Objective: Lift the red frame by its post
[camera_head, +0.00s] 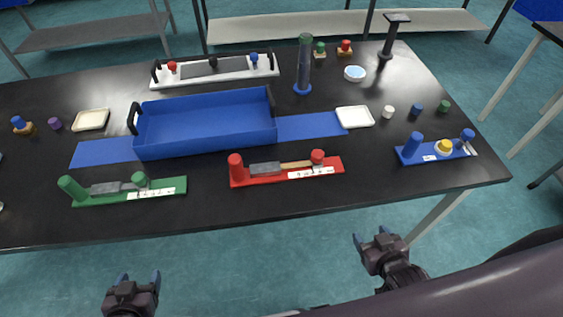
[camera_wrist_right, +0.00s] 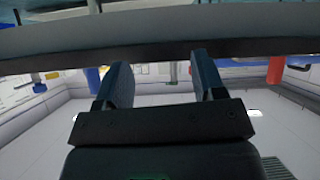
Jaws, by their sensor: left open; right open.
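The red frame (camera_head: 272,178) lies on the black table near its front edge, in the middle of the head view. A red post (camera_head: 236,167) stands at its left end and a shorter red knob (camera_head: 317,157) at its right end. A grey block with a tan strip lies between them, and a white label is on its front. My left gripper (camera_head: 137,281) is open and empty, in front of the table at lower left. My right gripper (camera_head: 375,240) is open and empty, in front of the table, right of the red frame. In the right wrist view its two fingers (camera_wrist_right: 160,85) stand apart.
A green frame (camera_head: 160,188) is left of the red one, and a blue frame (camera_head: 437,151) is at right. A blue tray (camera_head: 205,139) lies behind on a blue strip. A white rack (camera_head: 216,74) and dark cylinder (camera_head: 304,65) stand farther back. Bare table surrounds the red frame.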

